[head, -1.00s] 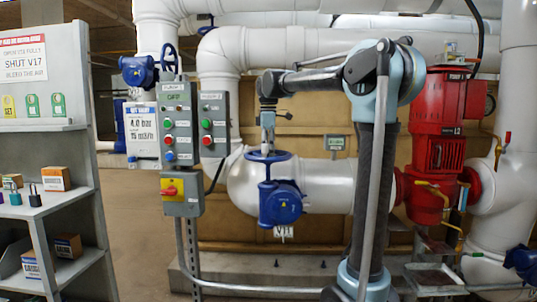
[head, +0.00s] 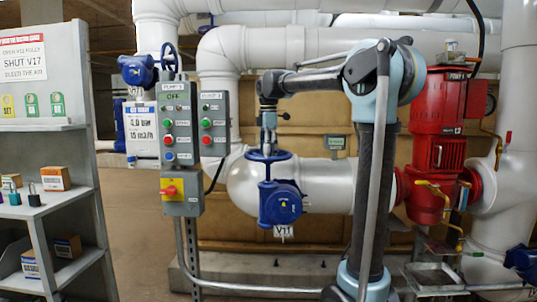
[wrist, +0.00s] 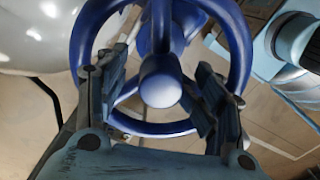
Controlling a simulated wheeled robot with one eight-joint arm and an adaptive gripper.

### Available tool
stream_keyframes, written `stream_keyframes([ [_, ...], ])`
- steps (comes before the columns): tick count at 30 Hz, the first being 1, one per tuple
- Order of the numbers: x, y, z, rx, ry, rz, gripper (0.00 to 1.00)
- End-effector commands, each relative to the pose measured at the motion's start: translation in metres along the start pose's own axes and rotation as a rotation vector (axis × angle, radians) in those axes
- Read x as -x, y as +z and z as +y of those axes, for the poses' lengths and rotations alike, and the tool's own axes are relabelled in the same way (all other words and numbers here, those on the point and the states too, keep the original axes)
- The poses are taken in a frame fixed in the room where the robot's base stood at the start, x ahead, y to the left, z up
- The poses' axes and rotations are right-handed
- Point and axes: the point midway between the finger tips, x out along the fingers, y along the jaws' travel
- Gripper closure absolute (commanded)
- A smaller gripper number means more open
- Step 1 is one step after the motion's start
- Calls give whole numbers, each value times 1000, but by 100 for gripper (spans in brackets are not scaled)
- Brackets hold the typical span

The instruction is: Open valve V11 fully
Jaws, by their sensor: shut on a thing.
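Valve V11 has a blue body (head: 282,203) on the white pipe, with a tag reading V11 (head: 284,231) below it. Its blue handwheel (head: 282,156) lies flat on top. My gripper (head: 268,148) points down at the wheel from above. In the wrist view my gripper (wrist: 160,82) has one finger on each side of the round hub, inside or across the blue rim (wrist: 240,45). It is shut on the handwheel; the exact contact at the fingertips is partly hidden. How far the valve is open cannot be told.
A grey pump control box (head: 180,125) stands close left of the valve. A red pump (head: 437,150) is to the right. White pipes run behind and above. A shelf (head: 45,200) with padlocks and boxes is at the far left. Bare floor lies between the shelf and the control box.

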Motion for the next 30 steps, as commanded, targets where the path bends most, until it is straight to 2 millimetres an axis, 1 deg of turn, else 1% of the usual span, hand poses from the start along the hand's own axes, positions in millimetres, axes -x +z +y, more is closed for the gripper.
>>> stream_keyframes([
  [1,0,-2,-3,8,-7,2,43],
  [7,1,-2,-2,5,-6,3,43],
  [10,5,-2,-2,4,-5,4,43],
  [24,50,-1,0,0,-2,2,43],
  [30,64,0,0,0,-2,1,43],
])
